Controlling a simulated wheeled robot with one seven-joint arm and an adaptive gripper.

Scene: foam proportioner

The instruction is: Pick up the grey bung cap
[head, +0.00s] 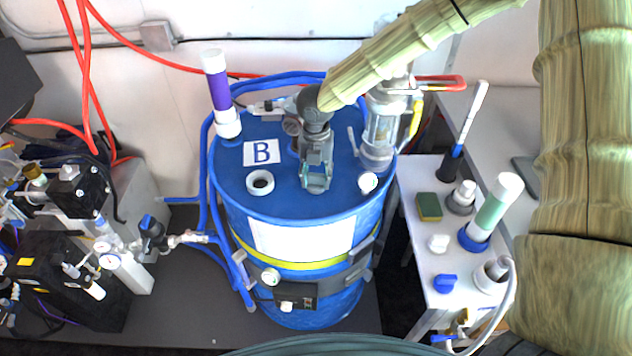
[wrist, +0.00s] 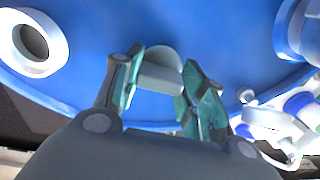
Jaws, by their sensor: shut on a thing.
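The grey bung cap (wrist: 162,72) is a short pale grey cylinder with a rounded top in the wrist view. It sits between the two teal finger pads of my gripper (wrist: 158,88), which is shut on it. In the head view my gripper (head: 316,184) points down over the front part of the blue drum's top (head: 330,203). The cap cannot be made out there, as the fingers cover it. I cannot tell whether the cap touches the drum top.
A white ring-shaped port (head: 260,182) lies left of my gripper, under a "B" label (head: 262,152). A small white cap (head: 368,182) and a clear cylinder fitting (head: 381,130) stand on the right. A purple-banded tube (head: 220,92) rises at the back left. A white side table (head: 421,253) holds several items.

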